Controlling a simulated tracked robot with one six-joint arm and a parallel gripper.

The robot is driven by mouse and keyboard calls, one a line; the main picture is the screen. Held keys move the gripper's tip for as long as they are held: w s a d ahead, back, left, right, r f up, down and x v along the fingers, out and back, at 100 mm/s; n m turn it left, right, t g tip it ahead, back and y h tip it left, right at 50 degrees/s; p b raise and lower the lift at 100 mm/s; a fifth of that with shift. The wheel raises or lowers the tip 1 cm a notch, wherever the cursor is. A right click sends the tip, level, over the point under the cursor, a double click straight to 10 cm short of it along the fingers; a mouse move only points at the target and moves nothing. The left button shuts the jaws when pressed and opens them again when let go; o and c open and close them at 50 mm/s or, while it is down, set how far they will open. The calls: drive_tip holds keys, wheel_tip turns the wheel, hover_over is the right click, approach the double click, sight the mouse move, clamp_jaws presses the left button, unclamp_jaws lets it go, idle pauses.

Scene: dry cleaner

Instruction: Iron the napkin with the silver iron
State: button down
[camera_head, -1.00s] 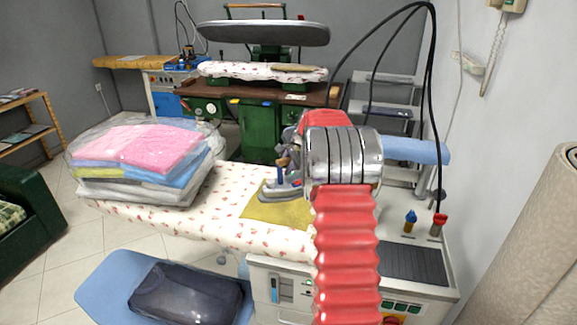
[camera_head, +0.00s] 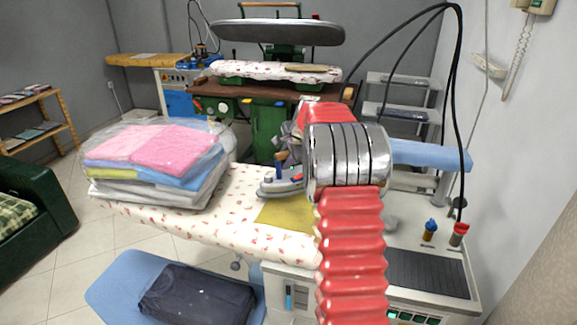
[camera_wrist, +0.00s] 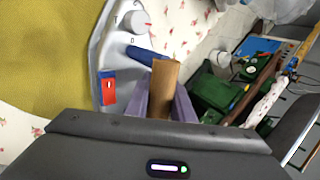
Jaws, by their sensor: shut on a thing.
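The silver iron (camera_head: 283,188) is at the far left edge of the olive-yellow napkin (camera_head: 287,216), which lies on the floral ironing board. My gripper (camera_wrist: 162,100) is shut on the iron's brown handle (camera_wrist: 163,85), with a finger on each side. The wrist view shows the iron's grey body (camera_wrist: 112,60) with a white dial, a blue part and a red switch, beside the napkin (camera_wrist: 45,55). In the head view my arm hides part of the napkin and most of the gripper. I cannot tell whether the soleplate touches the cloth.
Bagged folded clothes (camera_head: 155,165) sit on the board's left part. The floral board (camera_head: 225,205) is bare between bag and napkin. A green press (camera_head: 268,125) stands behind. A blue sleeve board (camera_head: 430,155) is at right, near two bottles. A dark bag (camera_head: 198,295) lies below.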

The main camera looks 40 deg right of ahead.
drive_tip(key=shift+d+r, duration=0.15)
drive_tip(key=shift+r, duration=2.65)
